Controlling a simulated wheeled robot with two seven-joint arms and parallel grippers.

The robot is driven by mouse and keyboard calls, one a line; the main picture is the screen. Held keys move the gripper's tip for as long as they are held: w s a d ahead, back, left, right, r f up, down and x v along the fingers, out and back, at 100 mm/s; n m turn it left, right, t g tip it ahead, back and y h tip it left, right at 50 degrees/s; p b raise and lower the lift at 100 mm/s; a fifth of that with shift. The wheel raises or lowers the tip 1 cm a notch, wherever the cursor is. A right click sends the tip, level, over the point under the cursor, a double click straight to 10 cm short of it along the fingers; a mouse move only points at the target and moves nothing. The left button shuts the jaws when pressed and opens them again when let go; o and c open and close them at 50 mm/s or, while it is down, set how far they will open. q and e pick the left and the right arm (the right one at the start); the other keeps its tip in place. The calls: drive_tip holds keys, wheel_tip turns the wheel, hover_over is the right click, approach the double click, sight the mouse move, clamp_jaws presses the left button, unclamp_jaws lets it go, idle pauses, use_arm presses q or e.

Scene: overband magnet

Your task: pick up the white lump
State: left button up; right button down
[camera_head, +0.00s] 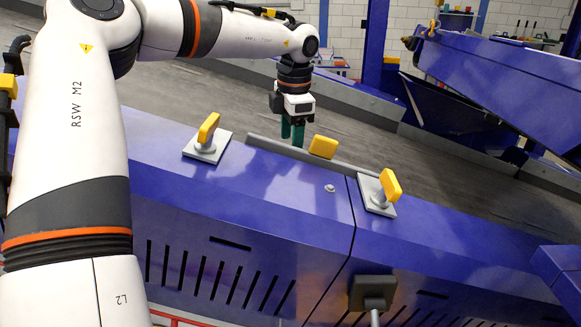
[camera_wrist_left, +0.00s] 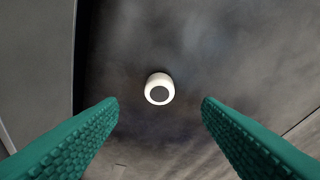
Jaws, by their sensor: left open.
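The white lump (camera_wrist_left: 160,88) shows in the left wrist view as a short, rounded white piece with a dark round top face. It lies on the dark grey belt (camera_wrist_left: 230,50). My left gripper (camera_wrist_left: 160,105) is open, with a green ribbed finger on either side of the picture. The lump appears between and beyond the fingertips, touching neither. In the head view my left gripper (camera_head: 292,133) points down over the belt behind the blue housing. The lump does not show there. My right gripper is in neither view.
A blue housing (camera_head: 250,190) runs along the front of the belt. Yellow handles (camera_head: 208,128) (camera_head: 391,185) stand on its top, and a yellow piece (camera_head: 323,147) sits by the grey rail. A large blue machine part (camera_head: 500,75) overhangs the belt at the right.

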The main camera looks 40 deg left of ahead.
use_arm(q)
drive_tip(key=f+p, duration=0.1)
drive_tip(key=f, duration=0.1)
drive_tip(key=f+p, duration=0.1)
drive_tip(key=f, duration=0.1)
drive_tip(key=f+p, duration=0.1)
drive_tip(key=f, duration=0.1)
drive_tip(key=shift+w+a+f+p, duration=0.15)
drive_tip(key=shift+a+f+p, duration=0.1)
drive_tip(key=shift+f+p, duration=0.05)
drive_tip(key=shift+w+a+f, duration=0.1)
drive_tip(key=shift+a+f, duration=0.05)
drive_tip(key=shift+f, duration=0.2)
drive_tip(key=shift+r, duration=0.1)
drive_tip(key=c, duration=0.8)
drive_tip(key=shift+c, duration=1.3)
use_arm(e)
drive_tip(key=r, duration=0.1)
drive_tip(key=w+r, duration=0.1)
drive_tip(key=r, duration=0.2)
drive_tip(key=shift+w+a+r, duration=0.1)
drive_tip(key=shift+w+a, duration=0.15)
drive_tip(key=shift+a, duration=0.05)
